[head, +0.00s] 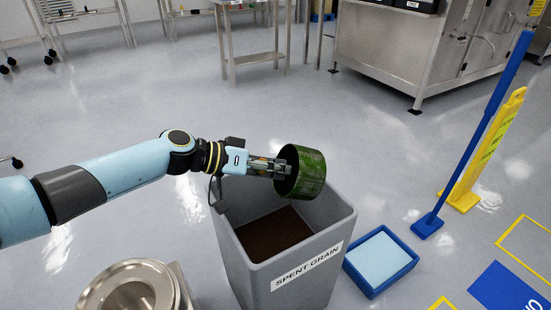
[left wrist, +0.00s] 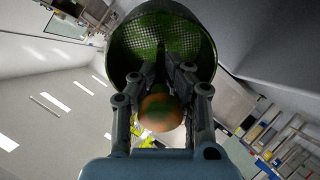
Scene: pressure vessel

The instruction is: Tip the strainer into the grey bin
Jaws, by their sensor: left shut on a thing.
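The strainer (head: 306,172) is a round basket, green on its side, tipped over on its side above the grey bin. In the left wrist view its green mesh inside (left wrist: 165,42) shows at the top. The grey bin (head: 322,254) stands below, labelled SPENT GRAIN, with brown matter (head: 272,234) inside. A roundish orange-brown and green thing (left wrist: 162,112) shows between the fingers; I cannot tell what it is. My right gripper is not in view.
A round steel vessel (head: 178,290) stands left of the bin. A blue tray with a pale pad (head: 366,286) lies right of it. A blue pole (head: 468,150) and a yellow sign (head: 488,150) stand farther right. Steel tables are at the back; the floor between is clear.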

